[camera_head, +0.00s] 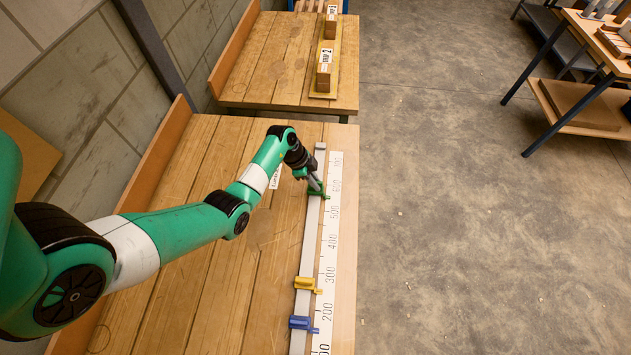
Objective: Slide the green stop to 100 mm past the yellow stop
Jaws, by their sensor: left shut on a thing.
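The green stop (318,195) sits on the pale rail (309,235) near its far end, beside the 500 and 600 labels of the white scale (329,255). My left gripper (316,186) is shut on the green stop from above, and its fingers hide part of it. The yellow stop (304,284) is on the same rail, nearer to me, between the 200 and 300 labels. The stops stand well apart, with bare rail between them. My right gripper is not in view.
A blue stop (300,323) sits on the rail just nearer than the yellow one. A second bench (268,62) with wooden blocks on a yellow board stands beyond. A side table (590,100) is at right.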

